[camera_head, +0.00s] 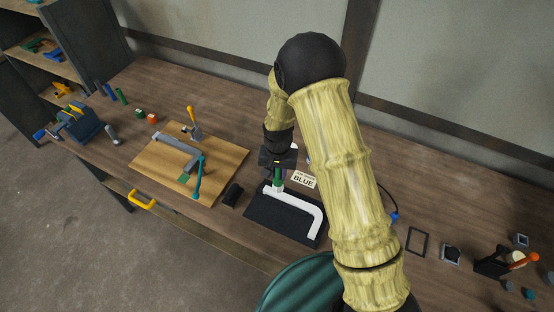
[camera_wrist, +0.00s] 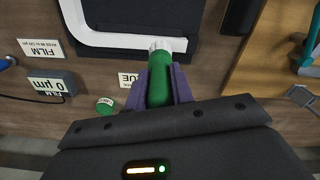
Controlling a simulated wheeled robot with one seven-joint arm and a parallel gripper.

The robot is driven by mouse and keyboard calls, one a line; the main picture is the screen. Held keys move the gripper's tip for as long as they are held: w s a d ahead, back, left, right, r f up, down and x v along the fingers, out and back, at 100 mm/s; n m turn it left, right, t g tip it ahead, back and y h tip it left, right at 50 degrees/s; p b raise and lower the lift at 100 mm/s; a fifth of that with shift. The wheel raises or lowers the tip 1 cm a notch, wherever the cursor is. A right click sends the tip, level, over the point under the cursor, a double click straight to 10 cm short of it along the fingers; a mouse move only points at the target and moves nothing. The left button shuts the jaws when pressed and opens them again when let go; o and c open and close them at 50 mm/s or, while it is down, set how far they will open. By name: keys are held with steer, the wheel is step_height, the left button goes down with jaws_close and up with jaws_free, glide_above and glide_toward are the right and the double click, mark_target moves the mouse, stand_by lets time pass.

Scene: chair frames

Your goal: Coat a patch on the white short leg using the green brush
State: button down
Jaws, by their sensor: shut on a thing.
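The white leg (camera_head: 297,203) is a bent, L-shaped bar lying on a black mat (camera_head: 268,219). It also shows in the wrist view (camera_wrist: 108,40), with one end near the brush tip. My gripper (camera_wrist: 160,72) is shut on the green brush (camera_wrist: 160,88), whose pale bristles point away from me. The bristles overlap the end of the white leg in the wrist view; I cannot tell whether they touch it. In the head view my gripper (camera_head: 278,171) is above the leg's far-left end, and the green brush (camera_head: 277,178) points down. No coloured patch is clear on the leg.
A film gauge reading 0 µm (camera_wrist: 52,87) and a green disc (camera_wrist: 105,105) show in the wrist view. A black block (camera_head: 232,194) and a wooden board (camera_head: 228,158) with clamped grey parts are left of the mat.

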steer(key=shift+a+r+p, duration=0.15)
steer(key=shift+r+p, duration=0.3)
steer(key=shift+r, duration=0.5)
steer(key=shift+r+p, duration=0.9)
steer(key=shift+r, duration=0.55)
